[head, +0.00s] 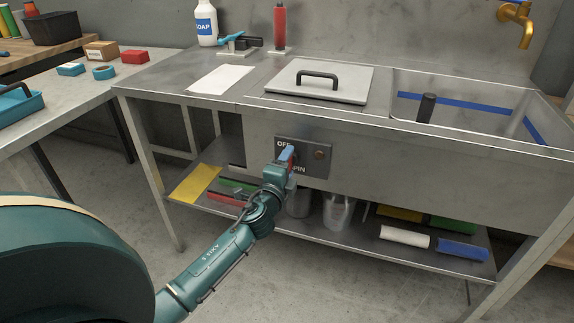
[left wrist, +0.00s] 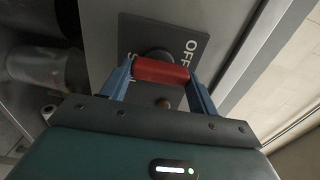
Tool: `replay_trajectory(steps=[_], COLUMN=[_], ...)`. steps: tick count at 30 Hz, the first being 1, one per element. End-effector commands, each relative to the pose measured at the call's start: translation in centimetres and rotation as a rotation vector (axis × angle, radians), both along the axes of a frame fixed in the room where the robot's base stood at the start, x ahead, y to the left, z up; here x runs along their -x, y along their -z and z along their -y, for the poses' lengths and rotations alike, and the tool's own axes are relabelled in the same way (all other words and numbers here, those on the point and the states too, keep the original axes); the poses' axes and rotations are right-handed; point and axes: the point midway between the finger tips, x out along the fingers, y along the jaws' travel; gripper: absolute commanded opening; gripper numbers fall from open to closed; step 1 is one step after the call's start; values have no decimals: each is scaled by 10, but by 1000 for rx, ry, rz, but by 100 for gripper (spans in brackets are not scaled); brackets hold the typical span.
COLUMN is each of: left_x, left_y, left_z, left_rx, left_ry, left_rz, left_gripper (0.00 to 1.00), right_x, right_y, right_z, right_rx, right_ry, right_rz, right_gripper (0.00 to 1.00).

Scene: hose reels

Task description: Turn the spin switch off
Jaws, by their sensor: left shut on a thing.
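The spin switch sits on a dark panel (head: 316,170) on the front of the steel sink bench, with "OFF" above and "SPIN" below. In the left wrist view its red handle (left wrist: 160,72) lies between my blue fingers, in front of a dark round base; the panel (left wrist: 190,38) shows behind, turned in the picture. My left gripper (head: 287,155) is shut on this handle, and its fingers partly cover the switch and lettering in the head view. Which label the handle points to cannot be told. A brown round button or lamp (head: 320,154) is right of the switch. My right gripper is not in view.
A steel lid (head: 340,88) with a black handle lies on the bench top left of the sink basin (head: 470,112). A soap bottle (head: 206,24) stands behind. The lower shelf (head: 345,240) holds containers and coloured rolls. A side table stands at the left.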

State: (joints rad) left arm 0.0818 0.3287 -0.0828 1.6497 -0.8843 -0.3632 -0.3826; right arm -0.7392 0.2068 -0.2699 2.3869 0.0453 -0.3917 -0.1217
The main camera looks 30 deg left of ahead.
Motion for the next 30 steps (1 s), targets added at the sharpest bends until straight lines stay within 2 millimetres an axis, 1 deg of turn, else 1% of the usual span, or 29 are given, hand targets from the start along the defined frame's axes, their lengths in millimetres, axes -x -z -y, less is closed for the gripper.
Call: replay_trajectory(steps=[9, 10, 17, 26, 29, 30], left_x=[0, 0, 0, 3, 13, 19], left_y=[1, 1, 0, 0, 1, 1], left_z=[0, 0, 0, 1, 3, 5], left_rx=[-11, -11, -8, -5, -4, -4], left_ry=[1, 1, 1, 0, 1, 1], left_rz=[-3, -3, -2, -1, -3, -3], left_gripper=[37, 62, 81, 82, 82, 82], right_x=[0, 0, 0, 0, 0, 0], right_y=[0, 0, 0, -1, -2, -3], right_z=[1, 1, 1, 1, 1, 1], right_rx=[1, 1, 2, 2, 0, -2], right_ry=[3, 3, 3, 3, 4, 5], right_rz=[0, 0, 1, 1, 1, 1], right_gripper=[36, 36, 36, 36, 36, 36])
